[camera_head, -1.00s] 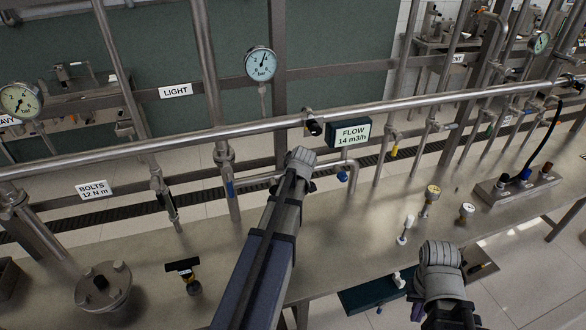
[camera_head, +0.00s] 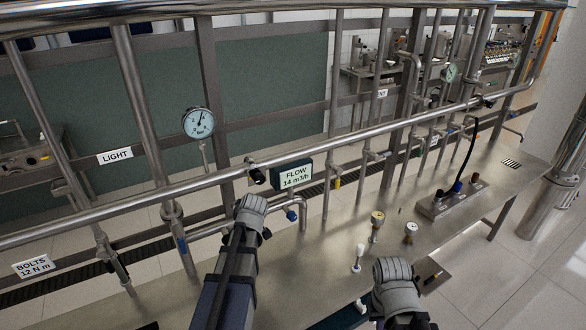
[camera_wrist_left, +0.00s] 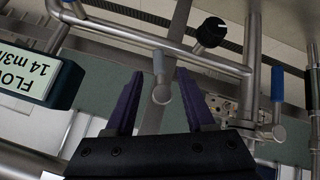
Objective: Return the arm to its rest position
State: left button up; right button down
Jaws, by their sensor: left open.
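My left arm (camera_head: 225,282) rises from the bottom of the head view. Its grey wrist end (camera_head: 250,212) is just left of and below the FLOW display; the gripper itself is hidden there. In the left wrist view my left gripper (camera_wrist_left: 158,78) has its two purple fingers spread apart. Nothing is held; a pipe with a round end shows behind the gap. My right arm (camera_head: 395,290) shows its grey joint at the bottom centre right of the head view. Its gripper is not visible.
A steel rail (camera_head: 150,202) and upright pipes run along the bench (camera_head: 330,240). The FLOW display (camera_head: 295,176) is close to the left wrist; it also shows in the wrist view (camera_wrist_left: 35,75). White-knobbed (camera_head: 359,252) and dial-topped fittings (camera_head: 377,222) stand near my right arm.

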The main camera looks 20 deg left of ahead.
pick_arm(q)
jog(key=shift+d, duration=0.1)
jog(key=s+d+f+m+g+h+b, duration=0.1)
jog(key=s+d+f+m+g, duration=0.1)
jog(key=s+d+m, duration=0.4)
jog(key=s+d+f+m+g+h+b, duration=0.1)
jog(key=s+d+f+m, duration=0.3)
jog(key=d, duration=1.3)
jog(key=s+d+f+m+g+h+b, duration=0.2)
jog(key=s+d+f+m+g, duration=0.1)
jog(key=s+d+m, duration=0.4)
jog(key=s+d+f, duration=0.1)
jog(key=s+d, duration=0.2)
jog(key=d, duration=0.1)
jog(key=shift+s+d+m+g+h, duration=0.25)
jog(key=shift+s+m+g+h, duration=0.05)
jog(key=shift+g, duration=0.1)
jog(key=shift+f, duration=0.1)
